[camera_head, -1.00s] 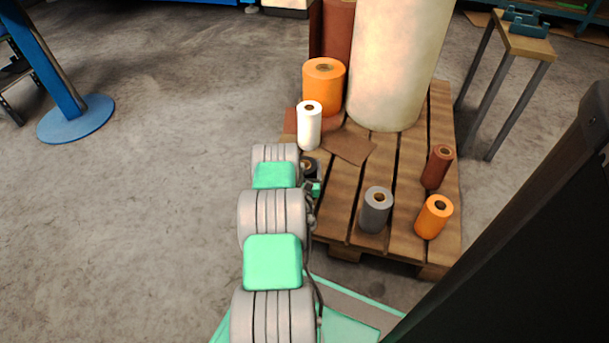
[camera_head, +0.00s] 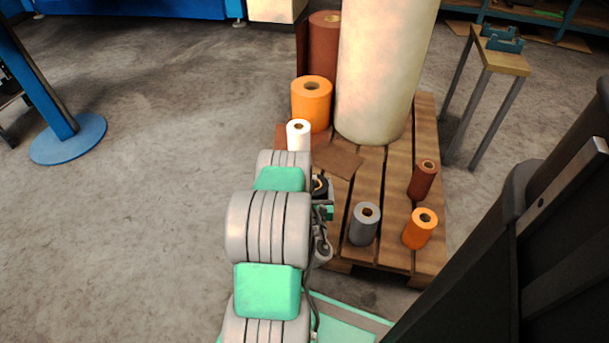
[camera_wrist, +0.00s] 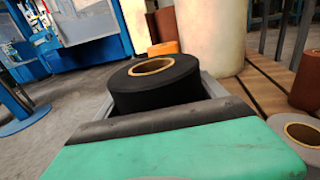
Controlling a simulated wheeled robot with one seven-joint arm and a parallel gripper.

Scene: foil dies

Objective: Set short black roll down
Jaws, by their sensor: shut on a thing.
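The short black roll (camera_wrist: 165,86) has a tan core and sits upright between the jaws of my gripper (camera_wrist: 160,100) in the wrist view. The gripper is shut on it. In the head view the black roll (camera_head: 319,186) is mostly hidden behind my arm, at the left part of the wooden pallet (camera_head: 341,210). I cannot tell whether the roll touches the pallet, because its underside is hidden.
A white roll (camera_head: 299,134) and a large orange roll (camera_head: 311,103) stand behind the gripper. A big cream roll (camera_head: 380,75) stands at the back. A grey roll (camera_head: 363,226), small orange roll (camera_head: 419,230) and brown roll (camera_head: 422,182) stand right. Bare slats lie between.

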